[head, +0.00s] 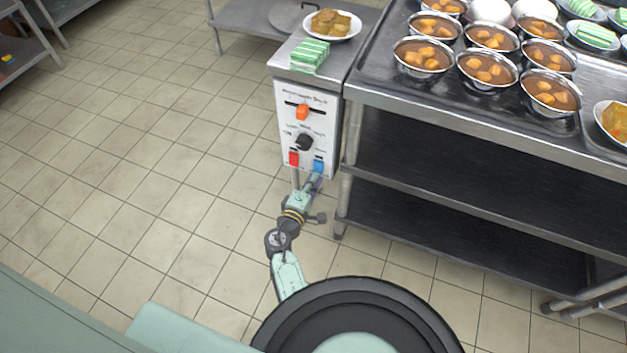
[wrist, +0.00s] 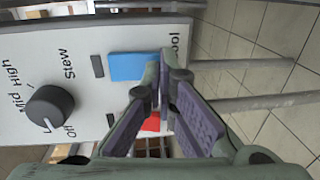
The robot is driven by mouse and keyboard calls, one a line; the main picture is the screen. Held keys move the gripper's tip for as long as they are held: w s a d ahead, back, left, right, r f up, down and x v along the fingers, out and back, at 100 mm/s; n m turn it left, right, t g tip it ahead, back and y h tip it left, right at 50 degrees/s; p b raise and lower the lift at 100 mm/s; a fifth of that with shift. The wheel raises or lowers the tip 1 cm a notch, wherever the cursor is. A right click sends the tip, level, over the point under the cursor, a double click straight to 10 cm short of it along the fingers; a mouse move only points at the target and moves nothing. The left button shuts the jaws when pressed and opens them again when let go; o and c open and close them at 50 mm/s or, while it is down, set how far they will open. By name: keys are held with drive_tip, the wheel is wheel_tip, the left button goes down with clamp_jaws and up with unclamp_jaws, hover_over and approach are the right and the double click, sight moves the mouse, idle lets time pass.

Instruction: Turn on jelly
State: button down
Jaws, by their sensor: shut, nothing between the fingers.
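A white control panel (head: 308,130) faces forward on the end of the steel counter. It bears an orange slider handle (head: 302,112), a black knob (head: 304,142), a red switch (head: 293,158) and a blue switch (head: 318,166). My gripper (head: 316,180) is shut and empty at the panel's lower right, by the blue switch. In the wrist view, my fingertips (wrist: 161,72) overlap the edge of the blue switch (wrist: 130,66); I cannot tell if they touch. The red switch (wrist: 151,123) is partly hidden behind my fingers. No label reading "jelly" is legible.
Green striped blocks (head: 310,54) and a plate of brown pieces (head: 331,23) stand above the panel. A steel trolley (head: 440,98) with several bowls of brown soup (head: 422,57) is at the right. The tiled floor (head: 140,150) at the left is clear.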

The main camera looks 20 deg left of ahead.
drive_tip(key=shift+w+f, duration=0.15)
drive_tip(key=shift+w, duration=0.1)
drive_tip(key=s, duration=0.7)
drive_tip(key=shift+s+a+r, duration=0.15)
drive_tip(key=shift+r, duration=0.3)
